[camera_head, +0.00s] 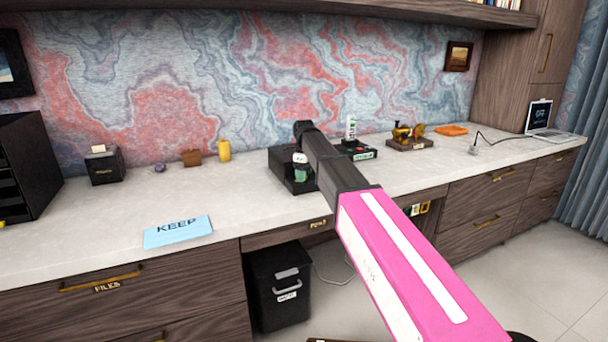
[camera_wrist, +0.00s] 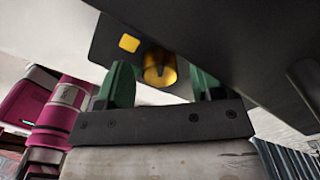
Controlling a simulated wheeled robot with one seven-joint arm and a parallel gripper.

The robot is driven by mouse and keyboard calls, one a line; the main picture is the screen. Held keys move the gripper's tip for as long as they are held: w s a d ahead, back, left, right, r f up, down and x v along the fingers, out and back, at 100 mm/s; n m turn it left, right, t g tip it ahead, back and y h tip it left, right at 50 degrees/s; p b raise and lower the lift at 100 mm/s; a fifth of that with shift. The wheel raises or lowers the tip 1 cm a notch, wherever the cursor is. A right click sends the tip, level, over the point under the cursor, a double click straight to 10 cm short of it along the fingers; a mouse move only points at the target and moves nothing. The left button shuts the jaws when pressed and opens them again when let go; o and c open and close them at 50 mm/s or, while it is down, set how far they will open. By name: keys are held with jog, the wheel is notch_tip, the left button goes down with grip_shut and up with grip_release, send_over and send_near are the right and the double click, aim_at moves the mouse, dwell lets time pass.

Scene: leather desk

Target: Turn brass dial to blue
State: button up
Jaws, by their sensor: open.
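The brass dial (camera_wrist: 160,68) shows in the wrist view on a dark panel (camera_wrist: 108,40), with a yellow square mark (camera_wrist: 129,43) up and left of it. No blue mark shows. My gripper (camera_wrist: 160,88) is open, its green fingers on either side of the dial in the picture; I cannot tell whether they touch it. In the head view my gripper (camera_head: 301,178) points down at a black box (camera_head: 283,166) on the desk. The dial is hidden there.
The light desk top (camera_head: 110,215) bears a blue KEEP card (camera_head: 178,231) at front left. A yellow cylinder (camera_head: 224,151) and a brown box (camera_head: 191,157) stand left of the black box. A brass device (camera_head: 405,134) and a laptop (camera_head: 540,118) are to the right.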

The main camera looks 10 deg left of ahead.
jog(key=c, duration=0.9)
